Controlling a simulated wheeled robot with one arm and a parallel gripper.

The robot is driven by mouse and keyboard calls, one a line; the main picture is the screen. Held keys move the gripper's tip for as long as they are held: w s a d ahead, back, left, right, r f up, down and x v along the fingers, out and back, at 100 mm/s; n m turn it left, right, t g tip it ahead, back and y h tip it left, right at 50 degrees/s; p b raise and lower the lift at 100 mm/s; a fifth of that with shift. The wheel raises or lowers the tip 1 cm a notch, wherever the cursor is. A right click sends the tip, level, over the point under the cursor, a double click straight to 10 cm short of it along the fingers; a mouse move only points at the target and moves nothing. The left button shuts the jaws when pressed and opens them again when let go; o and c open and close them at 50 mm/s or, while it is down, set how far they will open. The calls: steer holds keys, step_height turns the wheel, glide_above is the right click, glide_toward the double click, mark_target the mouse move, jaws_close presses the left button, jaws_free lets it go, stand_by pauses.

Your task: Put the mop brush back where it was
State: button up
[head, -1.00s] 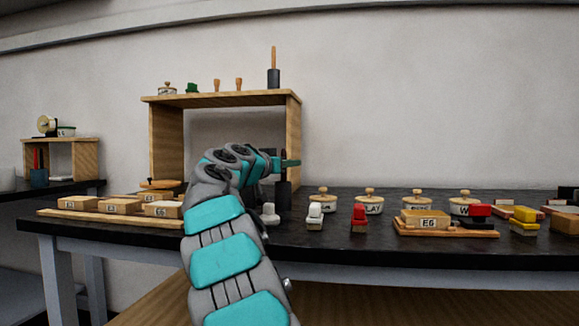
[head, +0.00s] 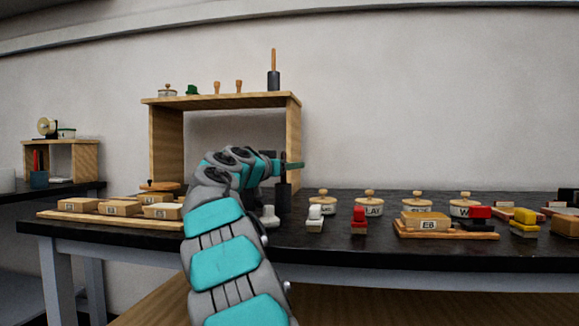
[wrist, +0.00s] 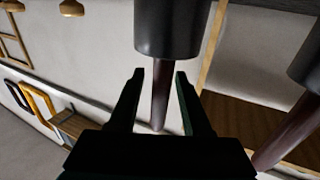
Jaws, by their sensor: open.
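A dark cylinder (head: 284,198) shows just below my gripper (head: 292,165) on the black table in the head view; I take it to be the mop brush or its holder. In the wrist view a dark cylinder (wrist: 167,30) with a dark brown handle (wrist: 160,95) is in front of my gripper (wrist: 160,74). The handle appears between the two spread fingers, with a gap on each side. A second dark cylinder (wrist: 308,60) with a similar handle is at the right edge there. My wrist hides part of this area in the head view.
A wooden shelf (head: 295,140) stands behind my gripper. On it are small stamps and a dark cylinder with a light wooden handle (head: 273,79). Lidded pots, red (head: 359,218) and white stamps (head: 315,215) and labelled blocks (head: 425,221) crowd the table to the right.

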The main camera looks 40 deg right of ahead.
steer(key=b+v, duration=0.1)
steer(key=v, duration=1.1)
steer(key=shift+r, duration=0.1)
stand_by(1.0)
